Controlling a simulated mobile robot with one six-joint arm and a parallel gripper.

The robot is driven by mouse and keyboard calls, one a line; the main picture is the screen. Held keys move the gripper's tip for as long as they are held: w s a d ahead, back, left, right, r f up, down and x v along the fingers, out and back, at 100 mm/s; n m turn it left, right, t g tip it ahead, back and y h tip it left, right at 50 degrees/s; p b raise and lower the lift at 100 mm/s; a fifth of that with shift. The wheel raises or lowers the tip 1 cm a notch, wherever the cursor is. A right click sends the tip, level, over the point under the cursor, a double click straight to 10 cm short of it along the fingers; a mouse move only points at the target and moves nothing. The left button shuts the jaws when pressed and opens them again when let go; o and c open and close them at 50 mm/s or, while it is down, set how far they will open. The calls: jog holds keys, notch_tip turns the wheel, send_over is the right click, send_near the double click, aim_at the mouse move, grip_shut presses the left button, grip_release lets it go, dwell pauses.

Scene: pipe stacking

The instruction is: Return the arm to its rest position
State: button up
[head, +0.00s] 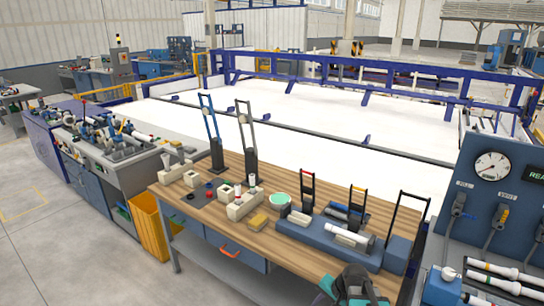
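A dark grey and teal part of my arm (352,286) shows at the bottom edge, in front of the wooden workbench. My gripper itself cannot be made out in this view. A short white pipe (350,237) lies on a blue fixture (318,243) on the right part of the bench. A dark pipe piece (345,212) lies behind it. Several white pipes with coloured bands (505,271) lie at the lower right.
A blue gauge panel (503,190) rises at the right. Open floor (70,265) shows at lower left.

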jog(key=s+f+n+g+h+b, duration=0.3)
jog(key=s+f+n+g+b, duration=0.4)
jog(key=s+f, duration=2.5)
jog(key=s+g+b, duration=0.1)
jog(key=b, duration=0.4)
jog(key=shift+a+f+n+b, duration=0.25)
jog(key=shift+f+n+b, duration=0.05)
jog(key=shift+f+b, duration=0.1)
